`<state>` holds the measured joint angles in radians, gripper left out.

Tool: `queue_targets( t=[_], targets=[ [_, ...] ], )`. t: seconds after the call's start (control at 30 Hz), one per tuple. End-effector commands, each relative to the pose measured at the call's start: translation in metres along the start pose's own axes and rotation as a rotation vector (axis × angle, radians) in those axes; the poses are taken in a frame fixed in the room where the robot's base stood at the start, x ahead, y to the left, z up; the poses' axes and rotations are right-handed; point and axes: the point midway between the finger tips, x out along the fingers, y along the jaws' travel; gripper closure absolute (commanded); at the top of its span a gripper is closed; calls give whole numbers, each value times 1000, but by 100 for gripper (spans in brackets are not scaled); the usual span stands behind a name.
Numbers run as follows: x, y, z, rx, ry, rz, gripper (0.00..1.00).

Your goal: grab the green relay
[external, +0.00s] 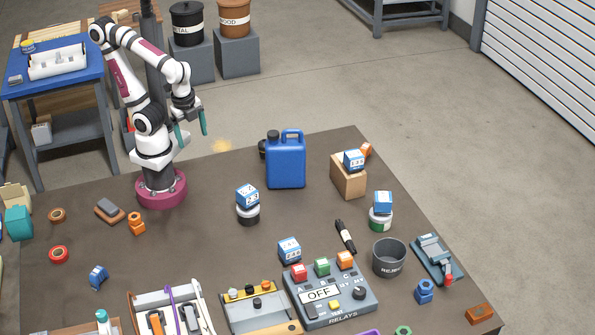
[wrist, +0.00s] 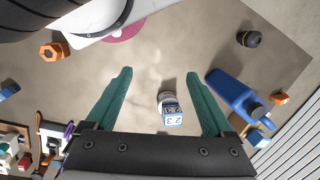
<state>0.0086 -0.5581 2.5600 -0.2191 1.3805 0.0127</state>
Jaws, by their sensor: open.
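I cannot make out the green relay in the wrist view. My gripper (external: 192,128) is raised near the back left of the table, far from the panel. Its teal fingers are apart and empty. In the wrist view my gripper (wrist: 158,75) points down, with a numbered blue-and-white cube (wrist: 172,116) well below the fingers.
A blue jug (external: 286,165) stands upright at the back of the table. The numbered cube (external: 247,195) sits on a round can. Another numbered cube (external: 289,250) is just behind the panel. A marker (external: 345,236) and grey bucket (external: 389,258) are near the panel's right side.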

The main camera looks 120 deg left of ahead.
Motion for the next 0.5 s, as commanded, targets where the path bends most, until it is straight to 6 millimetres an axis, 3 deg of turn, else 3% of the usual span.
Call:
queue_targets(
  t=[0.33,0.37,0.43,0.47,0.5],
  targets=[
    [0,-7,-6,-10,10,-16,22],
    [1,-15,-15,-23,24,-35,22],
    [4,-50,-51,-63,93,-116,22],
    [6,-71,-73,-76,138,-164,22],
    [10,-102,-108,-82,216,-229,22]
  ],
)
